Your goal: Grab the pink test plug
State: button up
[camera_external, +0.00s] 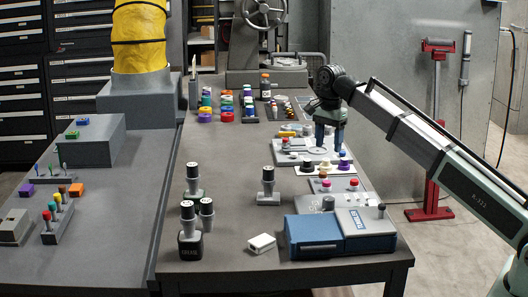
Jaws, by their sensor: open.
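My gripper (329,142) points down over the far right part of the dark workbench (225,170), its fingers above or just behind a light grey panel. Nothing clear shows between the fingers. I cannot single out the pink test plug for sure at this size. Small round red or pinkish pieces stand on a grey panel (300,192) nearer the camera, one left (327,184) and one right (353,183). Another small red piece (285,142) is on the panel left of my gripper. Dark and purple caps (343,165) sit between these panels.
A blue and grey case (315,232) and a white box (261,243) lie at the bench's front. Several black-topped posts (193,178) stand left of them. Coloured spools (206,107) and bottles stand farther back. The bench's middle left is fairly clear.

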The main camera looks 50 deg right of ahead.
send_over(327, 181)
notch_tip(327, 181, down, 7)
jog(key=shift+w+f, duration=0.1)
jog(key=shift+a+f, duration=0.1)
jog(key=shift+f, duration=2.5)
grip_shut()
